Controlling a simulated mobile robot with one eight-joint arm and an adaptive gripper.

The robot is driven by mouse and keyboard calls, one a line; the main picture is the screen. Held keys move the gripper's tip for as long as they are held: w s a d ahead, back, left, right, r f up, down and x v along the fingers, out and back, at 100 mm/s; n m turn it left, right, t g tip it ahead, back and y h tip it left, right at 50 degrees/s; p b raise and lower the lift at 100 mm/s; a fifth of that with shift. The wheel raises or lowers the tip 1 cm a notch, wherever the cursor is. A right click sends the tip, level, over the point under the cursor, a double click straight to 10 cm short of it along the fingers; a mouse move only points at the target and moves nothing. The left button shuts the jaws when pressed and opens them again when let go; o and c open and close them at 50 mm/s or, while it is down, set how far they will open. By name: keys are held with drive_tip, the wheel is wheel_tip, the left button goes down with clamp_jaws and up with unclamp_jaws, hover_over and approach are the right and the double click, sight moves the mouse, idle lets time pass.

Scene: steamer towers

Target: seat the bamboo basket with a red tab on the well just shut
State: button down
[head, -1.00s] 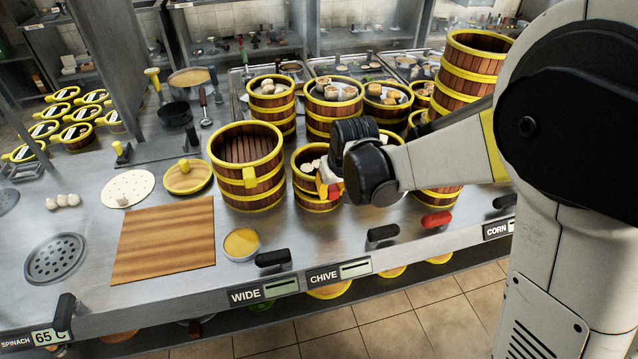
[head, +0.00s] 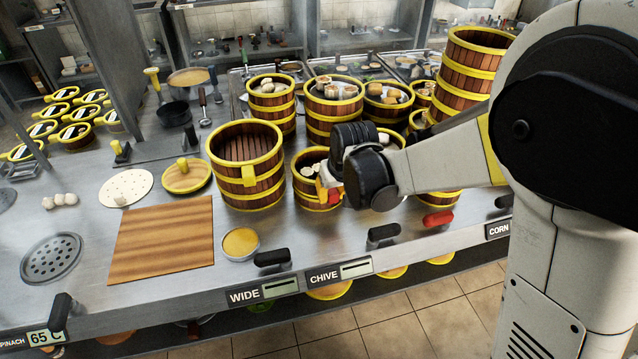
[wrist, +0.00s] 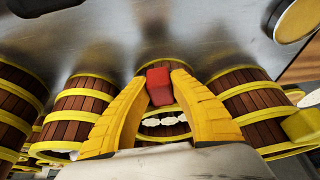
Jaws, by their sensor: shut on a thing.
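The bamboo basket with a red tab (head: 306,187) is small, with yellow bands and pale dumplings inside. It stands on the steel counter, right of a larger basket. In the wrist view its red tab (wrist: 159,86) sits between the yellow fingers. My gripper (wrist: 160,82) is shut on this tab, at the basket's near side; in the head view my wrist partly hides the gripper (head: 333,190) and the basket's right side. Front labels read WIDE (head: 262,292), CHIVE (head: 340,272) and CORN (head: 498,229). I cannot tell which well is shut.
A large empty basket with a yellow tab (head: 247,180) stands close on the left. Several filled baskets stand behind, and a tall stack (head: 470,75) is at the right. Black handles (head: 272,258) and a red handle (head: 437,218) line the front edge. A wooden board (head: 162,240) lies left.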

drive_tip(key=shift+f, duration=0.3)
drive_tip(key=c, duration=1.2)
unclamp_jaws()
drive_tip(key=v, duration=1.2)
drive_tip(key=shift+w, duration=0.1)
